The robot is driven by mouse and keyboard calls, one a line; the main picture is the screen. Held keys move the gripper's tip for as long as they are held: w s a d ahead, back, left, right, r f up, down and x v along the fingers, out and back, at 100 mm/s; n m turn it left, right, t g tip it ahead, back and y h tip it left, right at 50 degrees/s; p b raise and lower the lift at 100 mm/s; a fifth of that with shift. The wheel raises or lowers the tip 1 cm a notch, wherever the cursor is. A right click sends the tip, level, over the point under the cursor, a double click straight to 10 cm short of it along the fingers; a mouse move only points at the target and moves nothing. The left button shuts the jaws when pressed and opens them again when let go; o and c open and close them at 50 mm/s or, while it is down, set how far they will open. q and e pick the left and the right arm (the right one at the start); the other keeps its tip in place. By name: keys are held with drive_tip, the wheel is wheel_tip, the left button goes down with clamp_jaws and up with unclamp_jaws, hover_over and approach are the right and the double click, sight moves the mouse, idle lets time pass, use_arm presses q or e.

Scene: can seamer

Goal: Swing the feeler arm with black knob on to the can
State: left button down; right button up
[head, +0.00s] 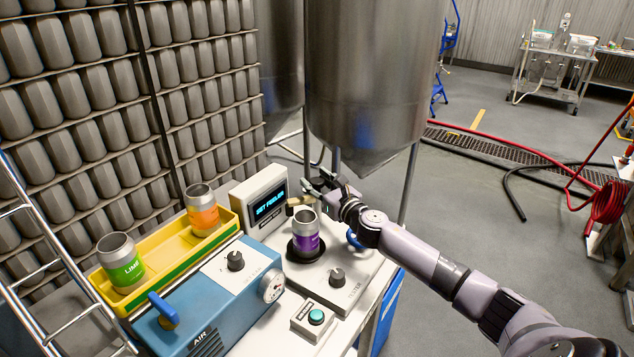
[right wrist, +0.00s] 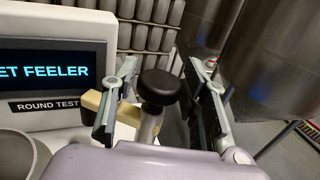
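A purple-labelled can (head: 306,241) stands upright on the black round seat of the tester (head: 330,292). The tan feeler arm (head: 300,201) shows behind the can, beside the display box. In the right wrist view its black knob (right wrist: 160,87) stands on a metallic post, and a tan part (right wrist: 94,101) of the arm shows to the left. My right gripper (head: 325,184) is over the back of the tester, behind the can. In the right wrist view its two fingers (right wrist: 162,105) are apart, on either side of the knob, with visible gaps. My left gripper is out of view.
The display box (head: 262,203) reads "SET FEELER". A blue air machine (head: 215,300) stands left of the tester. A yellow tray (head: 160,257) holds a green lime can (head: 121,262) and an orange can (head: 202,211). A steel tank (head: 368,75) rises close behind my right gripper.

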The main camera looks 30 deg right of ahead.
clamp_jaws()
idle(0.6)
